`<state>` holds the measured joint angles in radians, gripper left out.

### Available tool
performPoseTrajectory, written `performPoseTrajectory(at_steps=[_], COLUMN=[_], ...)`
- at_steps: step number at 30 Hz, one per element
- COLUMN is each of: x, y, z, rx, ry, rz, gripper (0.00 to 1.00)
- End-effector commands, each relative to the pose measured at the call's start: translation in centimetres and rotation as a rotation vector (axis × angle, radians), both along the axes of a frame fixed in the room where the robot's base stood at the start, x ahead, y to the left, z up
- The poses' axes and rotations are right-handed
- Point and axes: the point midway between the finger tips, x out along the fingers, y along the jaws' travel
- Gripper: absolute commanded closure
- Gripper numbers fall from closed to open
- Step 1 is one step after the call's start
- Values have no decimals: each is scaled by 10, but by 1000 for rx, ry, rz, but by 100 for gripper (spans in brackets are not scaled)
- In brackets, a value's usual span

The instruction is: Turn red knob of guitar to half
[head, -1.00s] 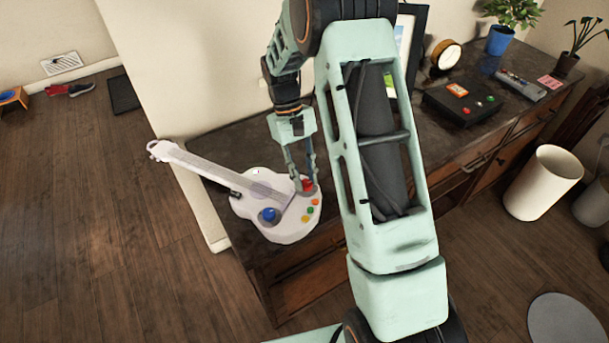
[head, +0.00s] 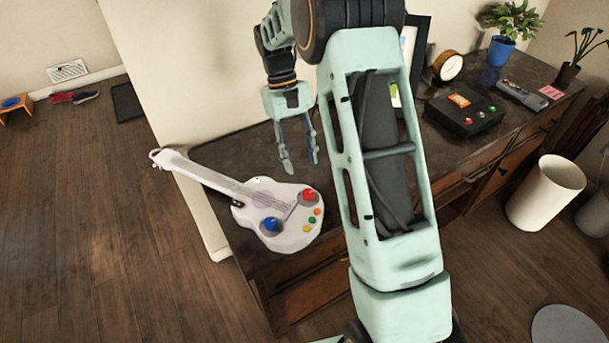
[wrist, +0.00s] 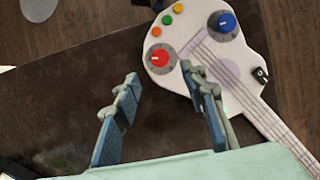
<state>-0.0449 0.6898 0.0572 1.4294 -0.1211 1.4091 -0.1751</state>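A white toy guitar (head: 283,239) lies on the left end of the dark dresser top, its neck pointing to the upper left. Its red knob (head: 308,196) is uncovered on the body, near several small coloured buttons and a blue knob (head: 271,225). In the wrist view the red knob (wrist: 159,58) sits on a grey base, with a pale mark on its face. My gripper (head: 301,167) is open and empty, above and behind the guitar body, apart from the red knob. In the wrist view its fingers (wrist: 160,88) are spread, with the knob beyond the tips.
The dresser top (head: 236,153) is bare behind the guitar. A black box with buttons (head: 464,115), a clock (head: 449,66) and plants stand further right. A picture frame (head: 411,60) leans at the wall behind my arm. A white bin (head: 545,192) stands on the floor.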

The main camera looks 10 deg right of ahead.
Motion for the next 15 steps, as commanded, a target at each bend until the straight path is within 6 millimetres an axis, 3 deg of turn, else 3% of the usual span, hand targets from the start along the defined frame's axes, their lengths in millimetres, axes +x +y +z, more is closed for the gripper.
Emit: performPoseTrajectory(at_steps=[6, 15], x=[12, 14], y=[4, 4], z=[28, 35], rx=[0, 1], ry=[-1, 0], rz=[0, 0], gripper=[61, 61])
